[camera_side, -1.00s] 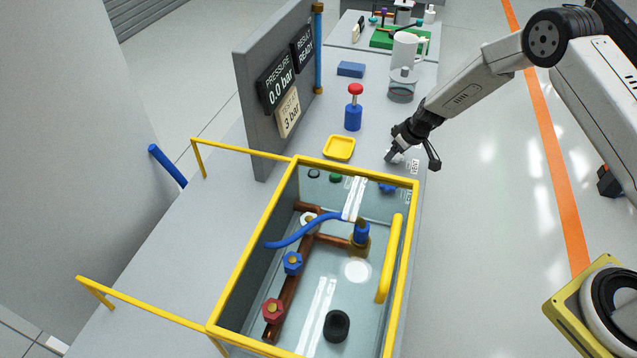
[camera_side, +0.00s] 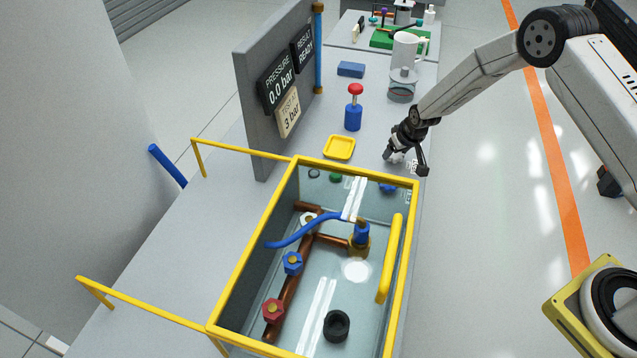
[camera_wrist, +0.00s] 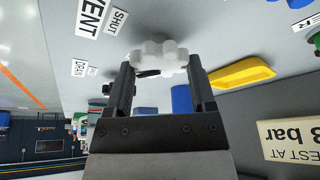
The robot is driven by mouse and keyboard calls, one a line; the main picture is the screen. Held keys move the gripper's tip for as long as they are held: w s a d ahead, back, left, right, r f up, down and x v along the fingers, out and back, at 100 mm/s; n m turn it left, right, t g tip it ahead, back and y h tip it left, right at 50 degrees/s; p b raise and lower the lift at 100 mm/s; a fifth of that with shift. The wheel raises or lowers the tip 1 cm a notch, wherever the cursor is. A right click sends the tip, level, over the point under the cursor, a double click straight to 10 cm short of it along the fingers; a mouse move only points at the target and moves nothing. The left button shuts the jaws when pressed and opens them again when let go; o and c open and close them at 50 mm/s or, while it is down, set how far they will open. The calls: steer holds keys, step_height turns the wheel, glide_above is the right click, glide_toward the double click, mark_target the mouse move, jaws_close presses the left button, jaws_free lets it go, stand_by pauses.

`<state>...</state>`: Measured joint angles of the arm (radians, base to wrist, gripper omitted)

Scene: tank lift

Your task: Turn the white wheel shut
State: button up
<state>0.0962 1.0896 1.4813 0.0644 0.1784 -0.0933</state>
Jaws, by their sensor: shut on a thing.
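The white wheel (camera_wrist: 158,54) has a lobed rim and shows between my fingertips in the wrist view. My gripper (camera_wrist: 162,75) is shut on it, one finger on each side. In the side view my gripper (camera_side: 392,156) is low over the bench, just beyond the tank's far right corner. There the wheel is mostly hidden behind my fingers. A SHUT label (camera_wrist: 117,21) and a VENT label (camera_wrist: 91,14) lie beside the wheel in the wrist view.
A glass tank (camera_side: 290,162) with a yellow frame stands close in front. A yellow tray (camera_side: 339,147), a blue post with a red knob (camera_side: 353,110) and a clear jar (camera_side: 402,86) stand nearby. A grey panel (camera_side: 262,115) reading 0.0 bar rises at the left.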

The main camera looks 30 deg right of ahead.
steer(key=shift+a+m+h, duration=0.1)
steer(key=shift+m+h, duration=0.7)
steer(key=shift+m, duration=1.3)
steer(key=shift+w+m+g+h, duration=0.1)
steer(key=shift+m+g+h, duration=0.25)
steer(key=shift+m, duration=0.55)
steer(key=shift+m+g+h, duration=0.35)
steer(key=shift+m+g, duration=0.05)
steer(key=shift+m, duration=0.9)
steer(key=shift+m+g+h, duration=0.3)
steer(key=shift+m+g, duration=0.05)
steer(key=shift+m, duration=0.95)
steer(key=o, duration=1.2)
steer(key=shift+r, duration=0.1)
steer(key=v, duration=0.7)
steer(key=shift+a+r, duration=0.15)
steer(key=shift+r, duration=0.2)
